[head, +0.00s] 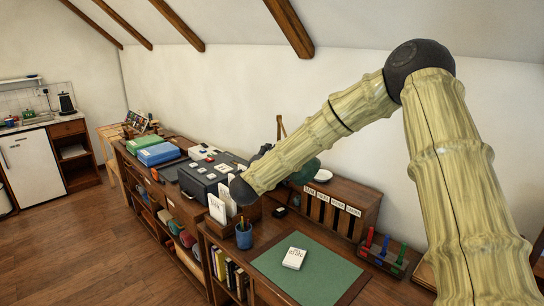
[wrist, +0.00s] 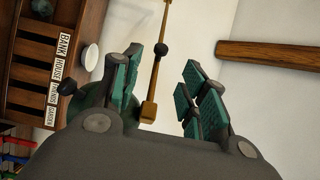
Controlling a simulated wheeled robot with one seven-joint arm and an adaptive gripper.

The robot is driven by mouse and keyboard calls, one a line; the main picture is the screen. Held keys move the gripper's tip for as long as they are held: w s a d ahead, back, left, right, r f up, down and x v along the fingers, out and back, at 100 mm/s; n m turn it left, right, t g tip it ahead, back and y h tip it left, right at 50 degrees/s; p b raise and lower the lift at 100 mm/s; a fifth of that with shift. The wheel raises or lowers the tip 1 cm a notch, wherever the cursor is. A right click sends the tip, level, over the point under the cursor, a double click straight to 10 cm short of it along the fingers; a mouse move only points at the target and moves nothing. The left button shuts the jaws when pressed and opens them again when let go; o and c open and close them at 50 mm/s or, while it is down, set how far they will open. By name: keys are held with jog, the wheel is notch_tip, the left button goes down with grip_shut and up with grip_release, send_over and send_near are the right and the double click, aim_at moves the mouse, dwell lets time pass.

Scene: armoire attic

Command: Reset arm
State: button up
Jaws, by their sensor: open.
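My arm (head: 345,125) is raised and bent, with its upper joint high at the right and its forearm sloping down to the left over the desk. My gripper (wrist: 162,62) shows in the wrist view with its two teal-padded fingers spread apart and nothing between the pads. A brass rod (wrist: 161,62) with a black ball on it shows beyond the gap between the fingers; I cannot tell how far off. In the head view the gripper is largely hidden behind the forearm.
The desk has a green mat (head: 325,274) with a white card block (head: 294,258), a blue pen cup (head: 244,236) and a labelled pigeonhole rack (head: 335,212). A dark green rounded object (head: 307,172) stands behind the forearm. Open wooden floor (head: 95,245) lies at the left.

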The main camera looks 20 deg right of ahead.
dwell(0.3)
jog(key=s+a+f+n+y, duration=0.2)
jog(key=a+f+n+y, duration=0.15)
jog(key=f, duration=0.55)
jog(key=s+a+f+n+y, duration=0.25)
jog(key=a+f+n, duration=0.25)
jog(key=f, duration=0.5)
jog(key=s+a+f+n+g+y, duration=0.2)
jog(key=s+a+f+n, duration=0.15)
jog(key=s+f, duration=0.45)
jog(key=s+a+f+n+g+y, duration=0.15)
jog(key=s+a+f+n, duration=0.35)
jog(key=f, duration=0.6)
jog(key=s+f+n+g+y, duration=0.1)
jog(key=s+f+n+g, duration=0.15)
jog(key=s+f, duration=0.6)
jog(key=s+f+n+g+y, duration=0.2)
jog(key=s+f+n, duration=0.1)
jog(key=s, duration=1)
jog(key=s+d+f+n+g, duration=0.1)
jog(key=s+g, duration=0.4)
jog(key=s, duration=1.3)
jog(key=f+n, duration=0.1)
jog(key=n, duration=0.1)
jog(key=shift+s+f+n, duration=0.2)
jog(key=shift+s+n, duration=0.15)
jog(key=shift+d, duration=0.1)
